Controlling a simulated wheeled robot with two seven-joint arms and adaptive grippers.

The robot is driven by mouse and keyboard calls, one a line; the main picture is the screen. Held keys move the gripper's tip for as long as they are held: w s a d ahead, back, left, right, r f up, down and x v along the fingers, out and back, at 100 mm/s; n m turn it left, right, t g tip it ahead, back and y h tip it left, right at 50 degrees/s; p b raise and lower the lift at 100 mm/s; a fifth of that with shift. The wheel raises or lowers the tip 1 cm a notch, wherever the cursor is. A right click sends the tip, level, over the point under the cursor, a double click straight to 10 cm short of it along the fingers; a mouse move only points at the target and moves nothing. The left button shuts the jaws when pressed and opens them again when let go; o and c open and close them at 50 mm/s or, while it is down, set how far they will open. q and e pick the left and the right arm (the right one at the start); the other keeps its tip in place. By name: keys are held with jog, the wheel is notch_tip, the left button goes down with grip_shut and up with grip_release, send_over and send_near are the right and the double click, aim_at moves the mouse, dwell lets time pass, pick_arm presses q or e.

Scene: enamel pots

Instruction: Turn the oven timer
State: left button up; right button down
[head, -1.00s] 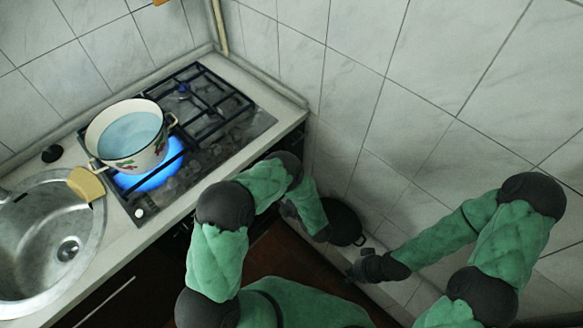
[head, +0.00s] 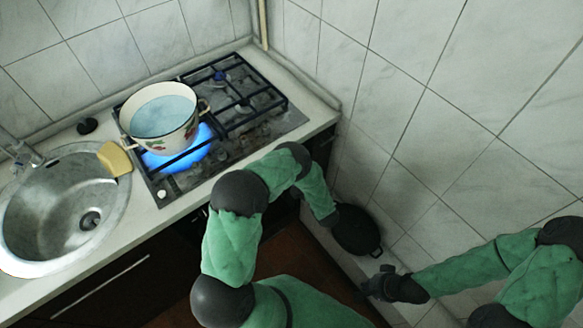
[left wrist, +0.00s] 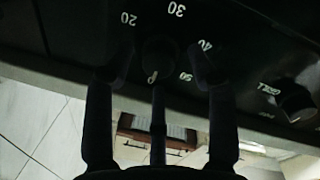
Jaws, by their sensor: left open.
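The oven timer knob (left wrist: 158,52) is a dark round dial on the black front panel (left wrist: 60,45) in the left wrist view. Upside-down numbers, such as 20, 30, 40 and 50, ring it. My left gripper (left wrist: 160,74) is open, with a finger on either side of the knob's near part. I cannot tell whether they touch it. In the head view the left gripper and the timer are hidden. My right gripper (head: 380,284) is out to the right, beside the wall and away from the stove; its fingers are too small and dark to read.
A second knob (left wrist: 294,101) sits to the right on the panel. A pot of water (head: 160,135) stands over a blue flame on the gas hob (head: 270,127). A sink (head: 45,215) and sponge (head: 114,158) are to the left. A black pan (head: 356,230) lies by the tiled wall.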

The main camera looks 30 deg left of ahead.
pick_arm(q)
jog(key=shift+w+a, duration=0.1)
jog(key=shift+a, duration=0.15)
grip_shut()
jog(key=shift+m, duration=0.4)
jog(key=m, duration=0.5)
jog(key=m+g, duration=0.1)
jog(key=m, duration=0.5)
jog(key=shift+w+r, duration=0.2)
dwell(0.6)
